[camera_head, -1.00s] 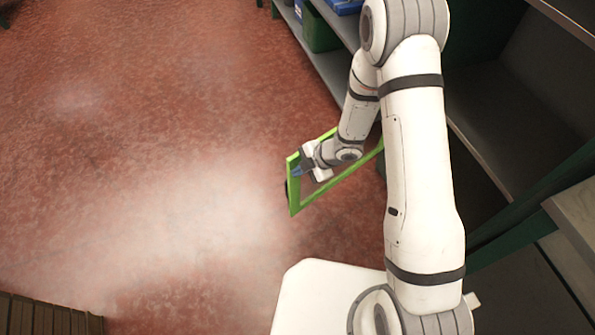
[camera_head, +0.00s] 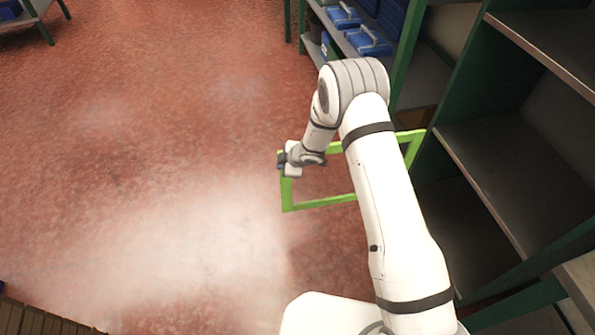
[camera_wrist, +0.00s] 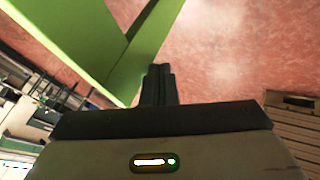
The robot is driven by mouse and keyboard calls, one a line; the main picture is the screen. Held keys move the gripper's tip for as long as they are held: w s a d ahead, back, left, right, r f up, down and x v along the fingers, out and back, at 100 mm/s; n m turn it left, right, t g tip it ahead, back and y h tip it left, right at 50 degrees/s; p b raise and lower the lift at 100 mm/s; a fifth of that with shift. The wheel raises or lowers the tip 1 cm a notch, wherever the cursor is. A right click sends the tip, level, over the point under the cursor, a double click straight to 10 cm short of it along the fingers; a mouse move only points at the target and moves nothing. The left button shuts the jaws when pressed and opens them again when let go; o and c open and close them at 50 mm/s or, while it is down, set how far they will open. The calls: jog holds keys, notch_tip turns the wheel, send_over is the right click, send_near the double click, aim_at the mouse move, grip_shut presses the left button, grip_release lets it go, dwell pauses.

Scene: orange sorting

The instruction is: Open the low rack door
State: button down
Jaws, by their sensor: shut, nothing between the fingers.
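The low rack door is a bright green open frame (camera_head: 322,203). In the head view it stands swung out from the rack (camera_head: 466,168) over the red floor, its far end by the rack's green post. My arm hides part of it. My gripper (camera_head: 282,161) is at the door's free outer end, at the top corner. In the wrist view the dark fingers (camera_wrist: 158,72) are together with nothing between them, close beside the green frame (camera_wrist: 105,50). I cannot tell whether they touch it.
Shelves with blue bins (camera_head: 366,42) stand behind the door at the top. A slatted brown crate (camera_head: 40,318) sits at the bottom left; it also shows in the wrist view (camera_wrist: 292,125). The red floor (camera_head: 130,170) left of the door is clear.

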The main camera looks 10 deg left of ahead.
jog(key=shift+w+d, duration=0.1)
jog(key=shift+w, duration=0.65)
